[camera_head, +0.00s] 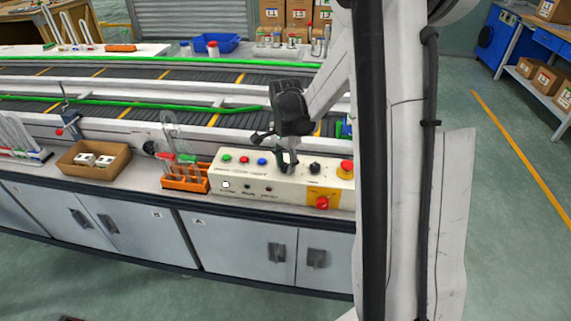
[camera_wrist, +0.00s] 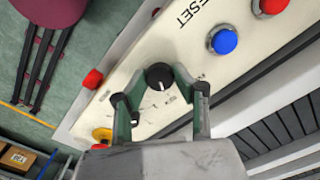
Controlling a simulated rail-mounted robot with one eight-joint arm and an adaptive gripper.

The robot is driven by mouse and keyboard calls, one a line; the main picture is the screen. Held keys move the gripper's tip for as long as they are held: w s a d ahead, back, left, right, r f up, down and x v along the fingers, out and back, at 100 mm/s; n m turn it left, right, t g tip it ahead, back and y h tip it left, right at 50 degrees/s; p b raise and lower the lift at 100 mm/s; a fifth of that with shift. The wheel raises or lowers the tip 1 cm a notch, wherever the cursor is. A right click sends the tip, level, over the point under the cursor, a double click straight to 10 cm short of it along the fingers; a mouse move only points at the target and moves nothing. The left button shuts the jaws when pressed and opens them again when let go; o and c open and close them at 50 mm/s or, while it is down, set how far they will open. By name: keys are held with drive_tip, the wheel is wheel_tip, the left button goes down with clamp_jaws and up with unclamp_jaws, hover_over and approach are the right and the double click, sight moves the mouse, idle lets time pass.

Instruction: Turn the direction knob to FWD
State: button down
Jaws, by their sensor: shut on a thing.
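The direction knob (camera_wrist: 158,77) is a round black knob on the cream control panel (camera_head: 232,172). In the wrist view it sits between the tips of my gripper (camera_wrist: 160,74), which is shut on it. A small light mark shows on the knob's lower part in that view. The printing beside it is partly covered and too small to read. In the head view my gripper (camera_head: 287,164) reaches down onto the panel top and hides the knob, right of the blue button (camera_head: 262,161).
Another black knob (camera_head: 315,168) and a red emergency button (camera_head: 346,168) stand close to the right of my gripper. A red rotary switch (camera_head: 322,202) is on the panel front. An orange rack (camera_head: 185,178) stands left of the panel. The conveyor (camera_head: 190,115) runs behind.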

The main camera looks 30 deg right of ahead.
sight(285, 166)
drive_tip(key=shift+n, duration=0.3)
drive_tip(key=n+b, duration=0.2)
drive_tip(key=n, duration=0.2)
drive_tip(key=shift+n, duration=0.4)
drive_tip(key=n+b, duration=0.2)
drive_tip(key=n, duration=0.4)
drive_tip(key=shift+n, duration=0.3)
drive_tip(key=c, duration=1.4)
unclamp_jaws()
drive_tip(key=shift+r, duration=0.1)
wheel_tip(285, 166, up, 12)
drive_tip(key=shift+f, duration=0.1)
